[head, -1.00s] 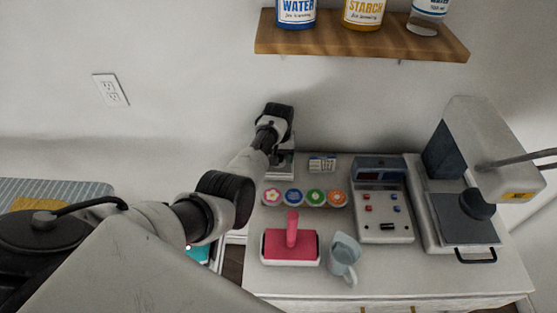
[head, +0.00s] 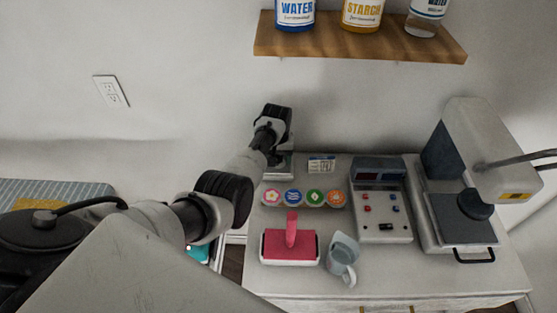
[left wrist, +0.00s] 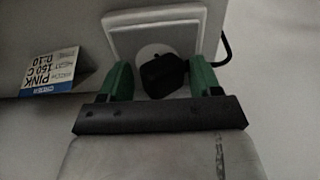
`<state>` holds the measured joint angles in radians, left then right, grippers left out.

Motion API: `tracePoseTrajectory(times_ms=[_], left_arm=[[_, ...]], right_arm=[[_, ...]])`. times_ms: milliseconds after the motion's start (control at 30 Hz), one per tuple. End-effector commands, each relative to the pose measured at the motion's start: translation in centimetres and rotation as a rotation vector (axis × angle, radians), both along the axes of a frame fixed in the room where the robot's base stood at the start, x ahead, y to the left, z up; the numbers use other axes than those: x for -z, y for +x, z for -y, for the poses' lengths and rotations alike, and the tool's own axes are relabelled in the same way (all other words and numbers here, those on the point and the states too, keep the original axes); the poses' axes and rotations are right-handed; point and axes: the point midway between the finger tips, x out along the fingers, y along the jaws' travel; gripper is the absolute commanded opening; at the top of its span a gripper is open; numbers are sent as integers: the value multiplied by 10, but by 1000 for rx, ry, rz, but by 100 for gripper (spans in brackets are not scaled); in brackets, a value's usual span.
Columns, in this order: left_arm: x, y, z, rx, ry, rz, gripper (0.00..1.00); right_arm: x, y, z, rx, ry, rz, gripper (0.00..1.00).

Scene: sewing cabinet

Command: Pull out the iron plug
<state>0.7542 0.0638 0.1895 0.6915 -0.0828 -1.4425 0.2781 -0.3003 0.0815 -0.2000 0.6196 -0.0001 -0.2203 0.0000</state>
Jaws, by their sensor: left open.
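The black iron plug (left wrist: 162,76) sits in a white wall socket (left wrist: 125,42) in the left wrist view, with a black cord (left wrist: 224,50) curving off to its right. My left gripper (left wrist: 160,80) has its two green fingers on either side of the plug. It is open; a gap shows on the plug's left, and the right finger is close to the plug. In the head view my left arm (head: 268,135) reaches to the back left of the cabinet top and hides the plug. My right gripper is not in view.
A small label card (head: 321,164) stands near the arm's end; it shows in the left wrist view too (left wrist: 50,68).

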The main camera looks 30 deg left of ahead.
Motion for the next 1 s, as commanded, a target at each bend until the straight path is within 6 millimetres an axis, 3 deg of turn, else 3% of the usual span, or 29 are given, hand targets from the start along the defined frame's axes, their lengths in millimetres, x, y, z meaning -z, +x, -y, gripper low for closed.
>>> tracePoseTrajectory(times_ms=[433, 767, 1000], left_arm=[[6, -6, -5, -2, 2, -15, 68], [6, -6, -3, -1, 0, -14, 16], [2, -6, -2, 0, -2, -13, 16]], right_arm=[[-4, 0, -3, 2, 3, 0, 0], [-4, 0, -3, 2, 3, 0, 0], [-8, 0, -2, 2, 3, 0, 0]])
